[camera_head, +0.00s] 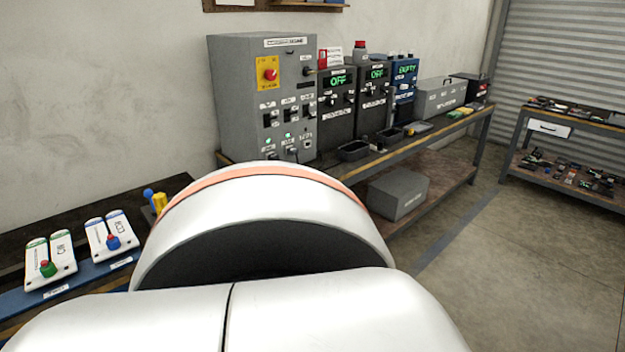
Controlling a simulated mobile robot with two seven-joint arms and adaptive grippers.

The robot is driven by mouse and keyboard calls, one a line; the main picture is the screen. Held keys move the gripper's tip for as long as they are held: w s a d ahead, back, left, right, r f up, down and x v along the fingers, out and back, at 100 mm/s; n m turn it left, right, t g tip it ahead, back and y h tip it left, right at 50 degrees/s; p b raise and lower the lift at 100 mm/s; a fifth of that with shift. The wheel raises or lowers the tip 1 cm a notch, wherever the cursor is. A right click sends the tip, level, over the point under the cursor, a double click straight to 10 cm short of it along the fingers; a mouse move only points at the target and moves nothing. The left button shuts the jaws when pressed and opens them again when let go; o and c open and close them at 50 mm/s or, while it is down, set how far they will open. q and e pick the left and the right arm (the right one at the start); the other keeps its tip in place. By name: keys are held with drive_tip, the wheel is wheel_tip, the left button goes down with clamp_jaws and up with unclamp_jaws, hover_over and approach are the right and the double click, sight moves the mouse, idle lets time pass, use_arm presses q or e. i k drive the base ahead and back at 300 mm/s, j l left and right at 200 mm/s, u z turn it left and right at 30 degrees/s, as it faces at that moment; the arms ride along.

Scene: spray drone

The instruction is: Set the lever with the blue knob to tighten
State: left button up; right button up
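A lever with a blue knob (113,241) is on a white lever panel (98,233) on the low bench at the left. The knob sits toward the panel's lower end, and the panel's printing is too small to read. A similar white panel (62,243) with a green knob (47,268) stands to its left. Neither of my grippers is in view. A large white link of my arm with an orange band fills the lower middle, right of the blue-knob panel, and hides what lies behind it.
A grey control cabinet (235,95) with a red button stands on the long workbench (440,131), beside two dark units reading OFF. A blue and a yellow upright piece (160,203) stand close to my arm link. Open floor (520,270) lies at the right.

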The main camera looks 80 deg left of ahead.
sight(147, 193)
drive_tip(key=u, duration=3.65)
